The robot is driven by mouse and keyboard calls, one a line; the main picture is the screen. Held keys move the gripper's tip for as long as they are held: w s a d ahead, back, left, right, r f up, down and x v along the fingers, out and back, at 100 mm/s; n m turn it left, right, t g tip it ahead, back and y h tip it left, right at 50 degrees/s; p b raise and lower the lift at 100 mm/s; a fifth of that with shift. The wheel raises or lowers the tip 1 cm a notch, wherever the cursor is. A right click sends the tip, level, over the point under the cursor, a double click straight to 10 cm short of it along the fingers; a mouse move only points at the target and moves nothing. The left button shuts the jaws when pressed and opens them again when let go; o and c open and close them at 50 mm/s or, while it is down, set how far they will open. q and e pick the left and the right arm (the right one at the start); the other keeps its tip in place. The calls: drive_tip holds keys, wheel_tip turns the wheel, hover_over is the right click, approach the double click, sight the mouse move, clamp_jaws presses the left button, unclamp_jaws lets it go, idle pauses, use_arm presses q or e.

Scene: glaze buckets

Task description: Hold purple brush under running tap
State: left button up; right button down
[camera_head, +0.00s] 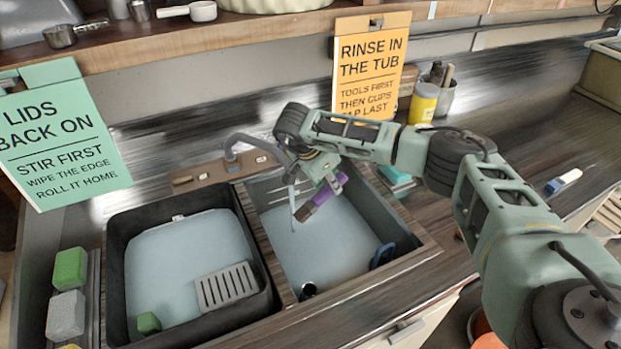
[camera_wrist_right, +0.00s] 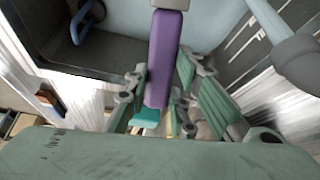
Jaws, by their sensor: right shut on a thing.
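The purple brush (camera_head: 330,189) is in my right gripper (camera_head: 326,173), over the right-hand sink basin (camera_head: 402,229). Its handle is tilted and its brownish head points down and left, near a thin pale stream (camera_head: 291,198) below the tap (camera_head: 249,142). I cannot tell whether the stream touches the head. In the right wrist view the purple handle (camera_wrist_right: 164,58) stands between the fingers of the gripper (camera_wrist_right: 161,80), which are shut on it. My left gripper is not in view.
The left basin (camera_head: 116,262) holds a grey slotted rack (camera_head: 226,287) and a green block (camera_head: 148,323). A dark blue loop (camera_head: 382,255) sits at the right basin's edge. Behind stand an orange sign (camera_head: 371,62) and a yellow jar (camera_head: 424,103). Blocks line the left side.

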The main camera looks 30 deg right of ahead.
idle(0.4)
drive_tip(key=s+a+r+p, duration=0.1)
drive_tip(key=s+r+p, duration=0.3)
drive_tip(key=p, duration=0.1)
drive_tip(key=shift+s+a, duration=0.25)
drive_tip(key=shift+s, duration=0.15)
